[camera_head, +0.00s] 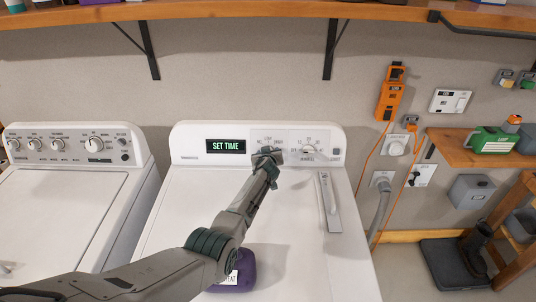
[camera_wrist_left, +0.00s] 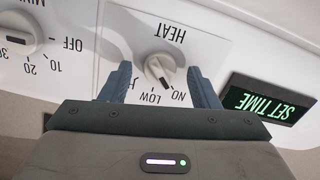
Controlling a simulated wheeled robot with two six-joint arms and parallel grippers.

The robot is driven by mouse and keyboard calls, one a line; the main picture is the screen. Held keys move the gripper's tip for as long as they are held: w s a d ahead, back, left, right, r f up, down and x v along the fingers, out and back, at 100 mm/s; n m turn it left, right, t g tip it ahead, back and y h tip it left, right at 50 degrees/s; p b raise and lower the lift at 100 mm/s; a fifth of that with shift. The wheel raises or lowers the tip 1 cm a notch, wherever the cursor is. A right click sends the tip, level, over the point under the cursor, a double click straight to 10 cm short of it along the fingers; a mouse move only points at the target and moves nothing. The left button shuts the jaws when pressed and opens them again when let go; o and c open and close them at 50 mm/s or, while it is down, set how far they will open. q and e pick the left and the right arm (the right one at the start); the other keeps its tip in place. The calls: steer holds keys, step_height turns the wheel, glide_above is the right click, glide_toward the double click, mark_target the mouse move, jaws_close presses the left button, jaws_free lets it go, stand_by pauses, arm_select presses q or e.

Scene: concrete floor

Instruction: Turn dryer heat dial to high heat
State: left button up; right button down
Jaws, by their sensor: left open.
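The dryer (camera_head: 185,215) has a white control panel with a lit green display (camera_head: 226,146) reading SET TIME. The heat dial (camera_wrist_left: 159,68) is a round white knob under the upside-down word HEAT in the left wrist view. Its dark mark points down and right, toward the NO and LOW labels; the exact setting is unclear. A label starting with H is partly hidden by a finger. My left gripper (camera_head: 266,155) is at the panel, covering the dial in the head view. In the left wrist view its open fingers (camera_wrist_left: 159,70) stand on both sides of the dial.
The timer knob (camera_head: 309,149), with an OFF mark, is right of the heat dial. A washer (camera_head: 60,215) stands left. A purple object (camera_head: 245,272) sits on the dryer top under my arm. A wooden shelf (camera_head: 230,12) runs above.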

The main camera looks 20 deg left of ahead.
steer(key=shift+d, duration=0.1)
arm_select(q)
steer(key=c, duration=1)
arm_select(e)
steer(key=shift+s+d, duration=0.1)
steer(key=shift+d, duration=0.15)
